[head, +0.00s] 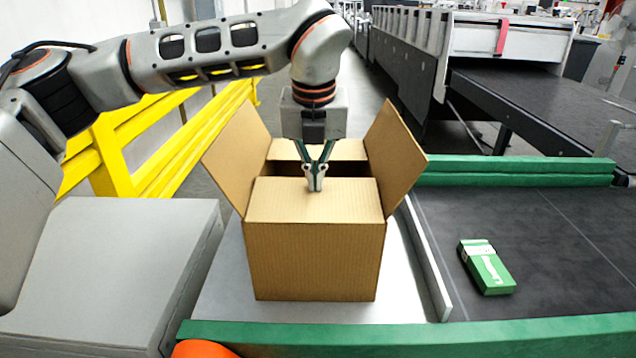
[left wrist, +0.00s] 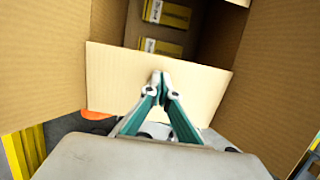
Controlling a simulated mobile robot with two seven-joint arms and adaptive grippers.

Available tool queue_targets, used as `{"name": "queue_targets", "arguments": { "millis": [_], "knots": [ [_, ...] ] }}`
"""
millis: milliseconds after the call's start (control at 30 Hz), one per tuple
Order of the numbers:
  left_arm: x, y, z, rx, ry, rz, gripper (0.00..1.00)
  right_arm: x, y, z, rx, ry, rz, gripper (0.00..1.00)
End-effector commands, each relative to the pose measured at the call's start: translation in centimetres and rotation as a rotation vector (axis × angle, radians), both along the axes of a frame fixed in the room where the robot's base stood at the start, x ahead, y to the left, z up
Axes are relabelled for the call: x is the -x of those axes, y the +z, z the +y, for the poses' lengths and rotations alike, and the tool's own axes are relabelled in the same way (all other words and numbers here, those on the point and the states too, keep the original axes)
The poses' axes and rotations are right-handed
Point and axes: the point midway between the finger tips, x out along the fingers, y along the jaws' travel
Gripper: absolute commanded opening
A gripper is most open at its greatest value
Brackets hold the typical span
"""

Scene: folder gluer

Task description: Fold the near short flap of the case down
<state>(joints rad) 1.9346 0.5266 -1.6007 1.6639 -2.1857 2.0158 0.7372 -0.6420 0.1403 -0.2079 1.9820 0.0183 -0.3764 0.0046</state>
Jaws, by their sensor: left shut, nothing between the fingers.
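The brown cardboard case (head: 315,262) stands upright on a light metal surface. Its near short flap (head: 280,205) leans inward over the near part of the opening. It also shows in the left wrist view (left wrist: 115,85). The left side flap (head: 237,150) and right side flap (head: 395,150) stand up and splay outward. My left gripper (head: 316,186) is shut and empty, pointing down with its fingertips at the near flap; contact is hard to tell. In the left wrist view yellow packs (left wrist: 165,14) lie inside the case. My right gripper is out of view.
A green and white carton (head: 486,268) lies on the dark belt (head: 560,240) to the right. A metal rail (head: 425,262) runs between case and belt. Green bars (head: 450,338) edge the near side. A yellow guard rail (head: 165,150) stands at the left.

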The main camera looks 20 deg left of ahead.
Motion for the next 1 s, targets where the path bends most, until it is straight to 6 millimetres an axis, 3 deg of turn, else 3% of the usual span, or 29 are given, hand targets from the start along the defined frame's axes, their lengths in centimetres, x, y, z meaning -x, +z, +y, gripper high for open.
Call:
{"name": "queue_targets", "arguments": {
  "millis": [500, 600, 1000],
  "knots": [
    [0.0, 0.0, 0.0, -0.001, -0.001, -0.001, 0.00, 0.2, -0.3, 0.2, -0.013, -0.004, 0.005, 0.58],
    [0.0, 1.8, 0.0, 0.000, 0.000, -0.005, 0.00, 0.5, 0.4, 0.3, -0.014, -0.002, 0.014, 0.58],
    [0.0, 6.1, 0.0, 0.000, -0.001, -0.003, 0.00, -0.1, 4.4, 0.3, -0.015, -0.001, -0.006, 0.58]
  ]
}}
